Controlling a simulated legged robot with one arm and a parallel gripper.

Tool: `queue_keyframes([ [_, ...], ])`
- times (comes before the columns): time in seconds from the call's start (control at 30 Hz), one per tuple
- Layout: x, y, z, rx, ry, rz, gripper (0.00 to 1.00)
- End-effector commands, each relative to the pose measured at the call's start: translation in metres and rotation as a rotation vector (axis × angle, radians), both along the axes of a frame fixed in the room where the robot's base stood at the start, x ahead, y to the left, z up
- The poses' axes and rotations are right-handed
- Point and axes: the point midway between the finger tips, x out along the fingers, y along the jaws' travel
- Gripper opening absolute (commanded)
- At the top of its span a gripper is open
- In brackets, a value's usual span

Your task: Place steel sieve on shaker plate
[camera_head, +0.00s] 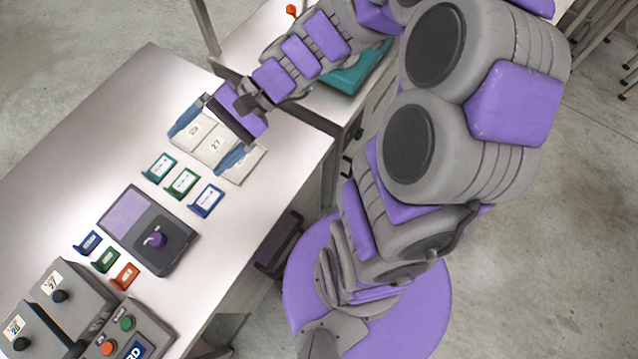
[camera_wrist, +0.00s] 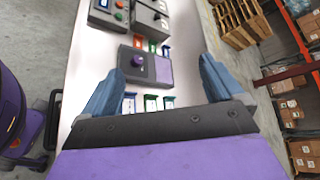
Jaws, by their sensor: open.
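My gripper (camera_head: 197,152) is open above the bench. Its two blue fingers are spread wide and point to the lower left; they also show in the wrist view (camera_wrist: 162,66), with nothing held between them. I cannot identify a steel sieve or a shaker plate for certain.
Small green and blue card holders (camera_head: 183,183) stand between my gripper and the device. Blue, green and orange holders (camera_head: 124,276) lie beyond it. Grey knobbed boxes (camera_head: 78,289) and a button box (camera_head: 128,340) fill the lower left. A teal tray (camera_head: 350,79) sits behind my arm.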

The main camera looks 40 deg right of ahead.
Motion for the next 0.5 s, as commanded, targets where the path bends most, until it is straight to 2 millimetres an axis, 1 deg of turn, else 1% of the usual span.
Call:
queue_keyframes([
  [0.03, -0.022, 0.007, -0.002, -0.079, -0.029, 0.086, 0.94],
  [0.1, -0.052, 0.009, -0.009, -0.193, -0.058, 0.196, 0.94],
  [0.17, -0.075, 0.005, -0.015, -0.292, -0.082, 0.286, 0.94],
  [0.2, -0.090, 0.000, -0.019, -0.360, -0.100, 0.341, 0.94],
  [0.23, -0.100, -0.004, -0.021, -0.408, -0.112, 0.381, 0.94],
  [0.3, -0.121, -0.019, -0.026, -0.531, -0.141, 0.469, 0.94],
  [0.37, -0.137, -0.034, -0.029, -0.633, -0.168, 0.535, 0.94],
  [0.4, -0.145, -0.045, -0.030, -0.699, -0.184, 0.574, 0.94],
  [0.5, -0.160, -0.072, -0.028, -0.848, -0.220, 0.648, 0.94],
])
